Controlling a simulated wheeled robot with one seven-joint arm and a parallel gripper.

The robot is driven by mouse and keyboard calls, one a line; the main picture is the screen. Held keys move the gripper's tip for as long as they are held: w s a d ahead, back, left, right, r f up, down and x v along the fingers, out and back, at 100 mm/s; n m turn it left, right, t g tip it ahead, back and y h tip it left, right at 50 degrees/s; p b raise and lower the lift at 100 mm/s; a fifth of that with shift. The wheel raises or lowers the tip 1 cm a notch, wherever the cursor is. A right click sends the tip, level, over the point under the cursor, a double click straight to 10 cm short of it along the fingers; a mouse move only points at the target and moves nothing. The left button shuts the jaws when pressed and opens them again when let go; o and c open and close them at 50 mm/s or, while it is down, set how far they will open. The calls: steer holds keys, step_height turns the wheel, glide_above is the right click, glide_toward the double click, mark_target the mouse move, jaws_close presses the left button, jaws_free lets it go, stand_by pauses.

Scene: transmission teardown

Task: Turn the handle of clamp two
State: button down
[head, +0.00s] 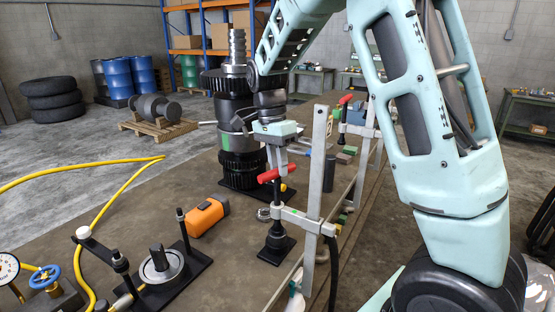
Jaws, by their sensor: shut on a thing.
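A bar clamp (317,175) stands upright at the near edge of the bench, with a black screw spindle and a round foot (277,237). Its red handle (267,176) lies crosswise on top of the spindle. My gripper (278,161) points down from above and is shut on this red handle; the fingers hide its middle. A second clamp (360,130) with an upright red handle (345,99) stands farther back. No number shows on either clamp, so I cannot tell which is clamp two.
A tall black gear stack (236,120) stands close behind my gripper. An orange tool (206,215), a small press-like fixture (160,266), a yellow hose (124,183) and a blue valve (44,277) occupy the left. Bare bench lies between them.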

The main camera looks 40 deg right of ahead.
steer(key=shift+r+m+p, duration=0.1)
steer(key=shift+m+p, duration=0.3)
steer(key=shift+m, duration=0.5)
steer(key=shift+d, duration=0.1)
steer(key=c, duration=1.3)
jaws_free()
steer(key=w+r+b, duration=0.1)
steer(key=r, duration=0.4)
steer(key=w+r, duration=0.1)
steer(key=r, duration=0.5)
steer(key=w+r+b, duration=0.1)
steer(key=r, duration=0.5)
steer(key=shift+w+d+b, duration=0.1)
steer(key=shift+d+b, duration=0.2)
steer(key=shift+a, duration=0.1)
